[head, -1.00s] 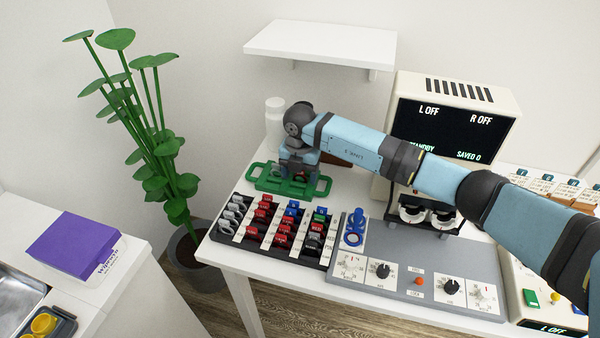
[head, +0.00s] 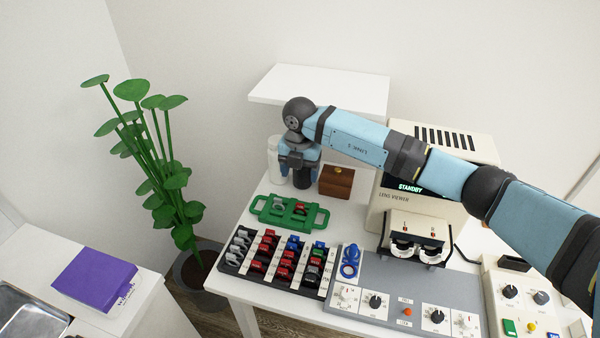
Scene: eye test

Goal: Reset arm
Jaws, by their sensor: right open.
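My right gripper (head: 298,165) hangs above the back left of the white table, at the end of the blue and black arm that comes in from the right. It is open, and I see nothing held in it. It is behind and above the green tray (head: 262,215), apart from it. The tray holds a few small dark and red pieces. The gripper is in front of a white jar (head: 274,160) and left of a brown wooden box (head: 337,181). My left gripper is not in view.
A rack of coloured lens holders (head: 272,284) stands at the table's front left. A grey control panel (head: 386,287) and the lens viewer (head: 398,206) are to its right. A white shelf (head: 318,88) is on the wall just above my arm. A plant (head: 170,190) stands left.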

